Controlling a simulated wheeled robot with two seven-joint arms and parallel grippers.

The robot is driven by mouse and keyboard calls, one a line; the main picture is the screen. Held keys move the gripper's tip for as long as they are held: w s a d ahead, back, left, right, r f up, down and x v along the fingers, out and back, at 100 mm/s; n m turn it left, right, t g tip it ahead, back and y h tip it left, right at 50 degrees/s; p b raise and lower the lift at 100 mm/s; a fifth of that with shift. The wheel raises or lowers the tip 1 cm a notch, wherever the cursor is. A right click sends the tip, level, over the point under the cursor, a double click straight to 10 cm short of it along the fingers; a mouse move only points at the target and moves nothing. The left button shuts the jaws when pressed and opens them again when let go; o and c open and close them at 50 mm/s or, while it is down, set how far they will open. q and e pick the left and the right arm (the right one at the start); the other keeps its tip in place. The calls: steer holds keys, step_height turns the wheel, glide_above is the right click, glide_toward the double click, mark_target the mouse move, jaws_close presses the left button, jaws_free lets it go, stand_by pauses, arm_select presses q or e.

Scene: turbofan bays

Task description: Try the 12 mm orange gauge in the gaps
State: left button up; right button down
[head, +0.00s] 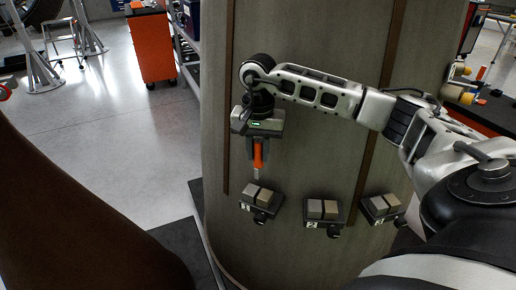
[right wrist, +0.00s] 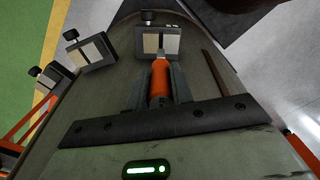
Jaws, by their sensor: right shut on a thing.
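My right gripper (head: 258,152) is shut on the orange gauge (head: 258,157), which hangs with its grey tip downward. In the right wrist view the gauge (right wrist: 160,82) lies between the two fingers, its tip pointing at the nearest block pair. Gap block 1 (head: 262,196) is just below the tip in the head view, apart from it. Gap block 2 (head: 322,209) and gap block 3 (head: 379,206) sit to its right. Each is a pair of blocks with a narrow slot, on a dark holder with a knob. My left gripper is not in view.
The blocks are fixed on a large grey-green curved casing (head: 290,45) with brown vertical strips. A dark brown curved shape (head: 70,220) fills the lower left. An orange cabinet (head: 152,48) stands behind on open grey floor.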

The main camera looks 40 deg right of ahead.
mark_target(258, 168)
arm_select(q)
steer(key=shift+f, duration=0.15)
arm_select(e)
steer(key=shift+f, duration=0.1)
steer(key=shift+f+b, duration=1.2)
steer(key=shift+f, duration=0.2)
steer(key=shift+f+b, duration=0.4)
steer(key=shift+f, duration=0.15)
steer(key=shift+f+b, duration=0.55)
steer(key=shift+f, duration=0.2)
steer(key=shift+r, duration=0.15)
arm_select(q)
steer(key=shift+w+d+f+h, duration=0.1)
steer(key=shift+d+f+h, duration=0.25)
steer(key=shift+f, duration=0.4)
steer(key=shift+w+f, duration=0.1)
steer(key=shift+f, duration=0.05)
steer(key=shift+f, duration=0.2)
arm_select(e)
steer(key=shift+f, duration=0.35)
